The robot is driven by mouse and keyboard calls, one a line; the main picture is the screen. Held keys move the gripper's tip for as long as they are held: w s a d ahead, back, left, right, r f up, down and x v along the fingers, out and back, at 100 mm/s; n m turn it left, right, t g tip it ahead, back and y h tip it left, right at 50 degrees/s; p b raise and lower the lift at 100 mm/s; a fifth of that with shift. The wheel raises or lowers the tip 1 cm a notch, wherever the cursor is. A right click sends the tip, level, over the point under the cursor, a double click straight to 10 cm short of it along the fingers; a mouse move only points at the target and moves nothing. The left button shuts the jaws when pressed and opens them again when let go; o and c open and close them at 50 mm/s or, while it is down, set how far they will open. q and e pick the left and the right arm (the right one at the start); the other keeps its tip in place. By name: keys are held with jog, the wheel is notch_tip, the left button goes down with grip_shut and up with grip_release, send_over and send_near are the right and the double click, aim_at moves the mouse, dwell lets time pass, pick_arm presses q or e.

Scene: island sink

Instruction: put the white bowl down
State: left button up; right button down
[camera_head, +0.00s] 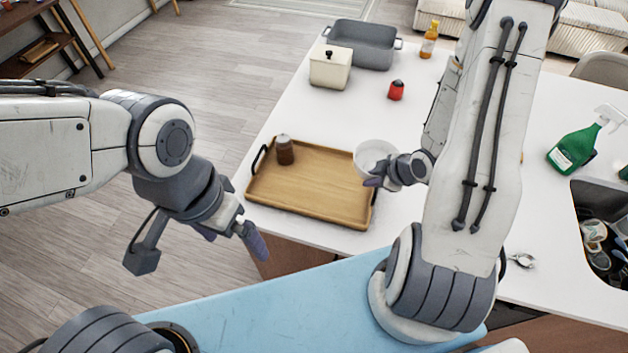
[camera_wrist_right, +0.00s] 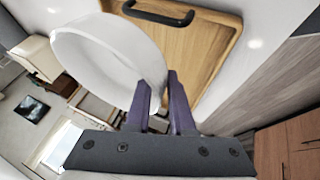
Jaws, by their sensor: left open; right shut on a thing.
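The white bowl (camera_head: 372,154) is at the right edge of the wooden tray in the head view. It also shows large in the right wrist view (camera_wrist_right: 95,55), tilted in that picture. My right gripper (camera_head: 376,177) is shut on the bowl's rim; its purple fingers (camera_wrist_right: 160,100) pinch the rim in the wrist view. Whether the bowl touches the tray or counter cannot be told. My left gripper (camera_head: 250,238) is open and empty, off the counter's edge, left of and below the tray.
The wooden tray (camera_head: 310,196) holds a brown shaker (camera_head: 284,150); its middle is bare. Behind stand a cream canister (camera_head: 330,66), a grey pan (camera_head: 365,45), a red jar (camera_head: 396,90) and a yellow bottle (camera_head: 429,40). A green spray bottle (camera_head: 572,150) is by the sink at right.

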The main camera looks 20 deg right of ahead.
jog(key=f+b, duration=0.1)
jog(key=w+a+f+b, duration=0.1)
jog(key=b, duration=0.1)
jog(key=shift+w+a+f, duration=0.1)
jog(key=shift+w+a, duration=0.1)
jog(key=shift+w, duration=0.1)
jog(key=w+a+f+b, duration=0.1)
jog(key=w+a, duration=0.1)
jog(key=w+a+f+b, duration=0.1)
jog(key=w+a+f, duration=0.1)
jog(key=w+a+f+b, duration=0.1)
jog(key=w+a, duration=0.1)
jog(key=shift+w+f+b, duration=0.3)
jog(key=shift+b, duration=0.1)
notch_tip(320, 180, down, 4)
jog(key=b, duration=0.3)
jog(key=shift+w+f, duration=0.1)
jog(key=c, duration=0.8)
grip_release()
